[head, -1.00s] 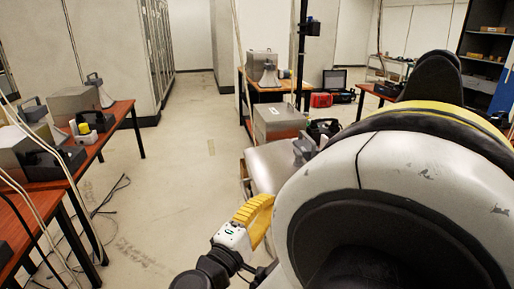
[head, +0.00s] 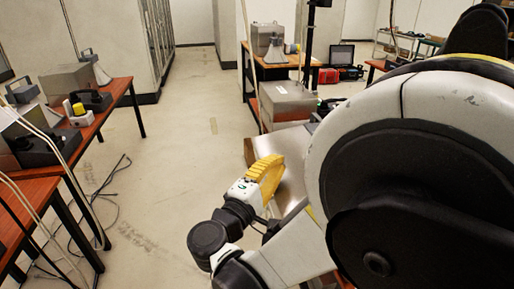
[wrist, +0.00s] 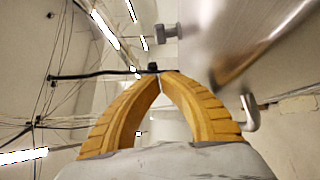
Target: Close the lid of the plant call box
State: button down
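A smooth grey metal panel (head: 294,158), which may be the lid or body of the plant call box, shows beside my gripper in the head view, partly hidden by my arm. In the wrist view a shiny metal panel (wrist: 250,40) fills the upper right, with a bent metal hook (wrist: 249,113) at its lower edge. My gripper (head: 277,160) has yellow ribbed fingers. In the wrist view its fingertips (wrist: 159,75) meet with nothing seen between them. It is just left of the panel; contact cannot be told. Much of the box is hidden.
Another grey metal box (head: 288,103) stands behind the panel. A wooden table (head: 115,95) with phones and boxes is on the left. Dark cables (head: 112,190) lie on the floor. The aisle (head: 195,140) between the tables is clear. My arm blocks the right side.

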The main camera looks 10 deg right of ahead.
jog(key=b+x, duration=0.1)
jog(key=x, duration=0.5)
jog(key=shift+f, duration=0.15)
jog(key=d, duration=0.3)
jog(key=shift+w+d+r+b, duration=0.15)
jog(key=shift+d+r+b, duration=0.1)
jog(key=shift+r+b, duration=0.15)
jog(key=shift+d, duration=0.4)
jog(key=shift+r, duration=0.1)
